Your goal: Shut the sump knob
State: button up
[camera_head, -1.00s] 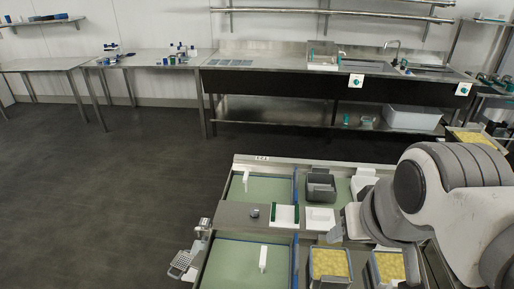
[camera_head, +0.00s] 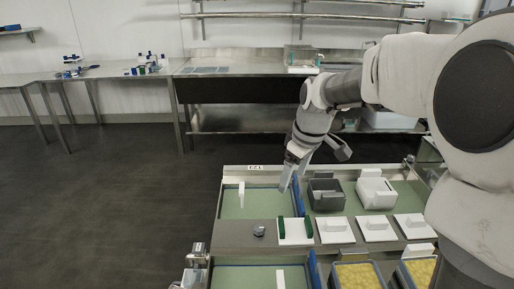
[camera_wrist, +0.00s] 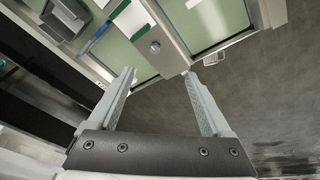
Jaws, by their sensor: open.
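A round grey knob (camera_head: 259,230) sits on the steel strip between two green-floored basins; I take it for the sump knob, though no label is readable. In the wrist view the knob (camera_wrist: 155,47) appears beyond the fingertips, roughly midway between them. My gripper (camera_head: 285,180) hangs over the far basin, beyond and slightly right of the knob. In the wrist view my gripper (camera_wrist: 159,74) is open, with nothing between its fingers, and apart from the knob. Whether the knob stands open or shut cannot be told.
White lidded blocks (camera_head: 335,230) line the strip right of the knob. A dark grey mould (camera_head: 326,195) and a white mould (camera_head: 376,193) stand beyond them. Yellow-filled containers (camera_head: 358,276) are nearer. A small perforated tray (camera_wrist: 215,58) hangs off the bench's end. The floor to the left is clear.

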jog(key=w+a+f+n+y+b, duration=0.1)
jog(key=w+f+n+b, duration=0.1)
jog(key=w+f, duration=0.45)
jog(key=w+f+n+y+b, duration=0.2)
jog(key=w+f+b, duration=0.15)
jog(key=f, duration=0.65)
jog(key=b, duration=0.4)
send_near(259, 228)
jog(key=shift+g, duration=0.4)
jog(key=x, duration=0.5)
jog(key=w+x, duration=0.1)
jog(key=x, duration=0.2)
jog(key=shift+f, duration=0.2)
jog(key=shift+c, duration=0.3)
grip_shut()
